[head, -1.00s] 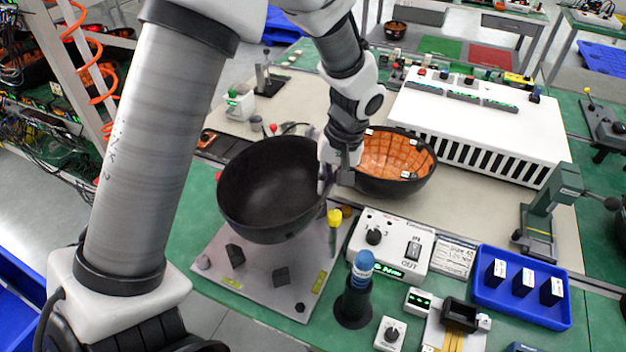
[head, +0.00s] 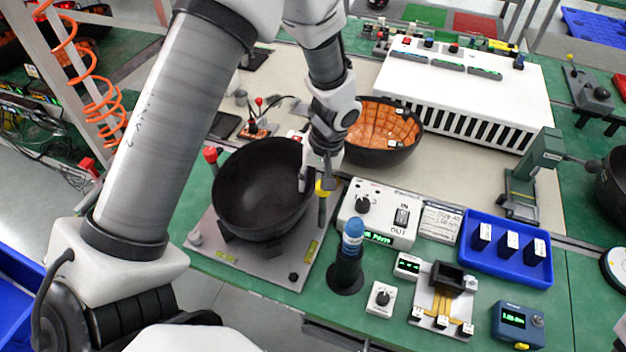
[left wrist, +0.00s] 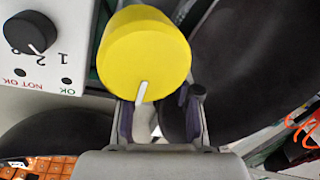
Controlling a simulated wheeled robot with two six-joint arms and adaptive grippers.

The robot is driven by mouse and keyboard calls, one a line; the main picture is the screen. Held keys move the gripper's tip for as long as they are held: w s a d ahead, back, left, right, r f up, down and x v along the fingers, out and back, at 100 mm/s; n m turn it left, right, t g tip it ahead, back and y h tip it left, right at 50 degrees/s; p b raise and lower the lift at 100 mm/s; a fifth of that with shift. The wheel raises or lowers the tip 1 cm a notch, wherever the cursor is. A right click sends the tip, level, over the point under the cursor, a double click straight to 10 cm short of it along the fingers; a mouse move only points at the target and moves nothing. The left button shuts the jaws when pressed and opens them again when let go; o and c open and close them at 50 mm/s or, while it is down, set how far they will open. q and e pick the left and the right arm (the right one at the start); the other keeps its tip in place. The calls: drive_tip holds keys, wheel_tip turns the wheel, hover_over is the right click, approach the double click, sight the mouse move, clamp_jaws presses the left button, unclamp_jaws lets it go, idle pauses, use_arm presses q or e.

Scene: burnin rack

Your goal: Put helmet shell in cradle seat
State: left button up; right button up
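The helmet shell (head: 258,195) is a black bowl, open side up, over the cradle seat. The cradle seat is a grey plate (head: 283,272) with dark support blocks, now mostly covered by the shell. The shell sits low at the blocks; I cannot tell whether it bears fully on them. The right gripper is out of view.
A second black shell with orange lining (head: 383,130) stands behind. A control box (head: 378,215), a blue-topped post (head: 348,258) and a blue tray (head: 507,247) are to the right. A red-topped lever (head: 211,158) stands beside the shell's left side.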

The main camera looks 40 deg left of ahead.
use_arm(q)
drive_tip(key=shift+r, duration=0.1)
drive_tip(key=shift+r, duration=0.3)
drive_tip(key=shift+w+r, duration=0.1)
drive_tip(key=shift+r, duration=0.3)
wheel_tip(320, 180, up, 11)
drive_tip(key=w+d, duration=0.1)
drive_tip(key=d, duration=0.1)
drive_tip(key=shift+f+b, duration=0.15)
drive_tip(key=shift+b, duration=0.25)
